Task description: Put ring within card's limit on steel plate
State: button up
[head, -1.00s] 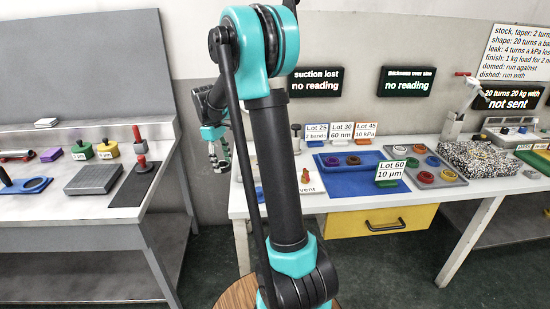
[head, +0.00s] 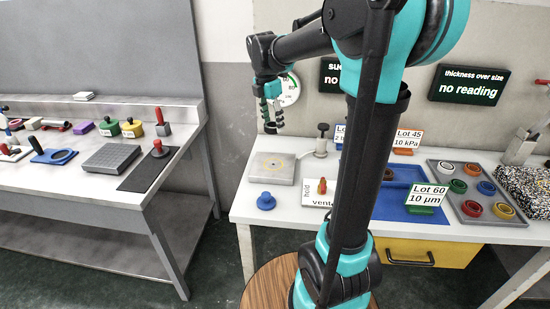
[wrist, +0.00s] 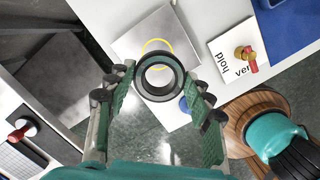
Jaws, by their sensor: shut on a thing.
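My gripper (head: 271,110) hangs above the left end of the white bench in the head view. In the wrist view its green-padded fingers (wrist: 160,86) are shut on a dark ring (wrist: 143,86), with the hole facing the camera. The ring is hard to make out in the head view. The steel plate (head: 262,176) is a flat grey square with a yellow circle, lying on the bench below my gripper. In the wrist view the plate (wrist: 133,40) is partly behind the ring. The Lot 60 card (head: 427,196) reads 10 µm; the Lot 45 card (head: 408,138) reads 10 kPa.
A blue knob (head: 266,201) stands in front of the plate, and a vent lever (head: 322,187) is to its right. A grey tray (head: 478,212) holds several coloured rings. My arm hides part of the blue mat (head: 395,212). Another grey bench (head: 150,203) stands left.

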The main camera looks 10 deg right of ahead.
aim_at(274, 164)
notch_tip(274, 164, down, 15)
jog(key=shift+r, duration=0.15)
dwell(0.4)
jog(key=o, duration=1.3)
notch_tip(274, 164, up, 12)
jog(key=a, duration=0.1)
jog(key=shift+s+a, duration=0.35)
jog(key=shift+s, duration=0.05)
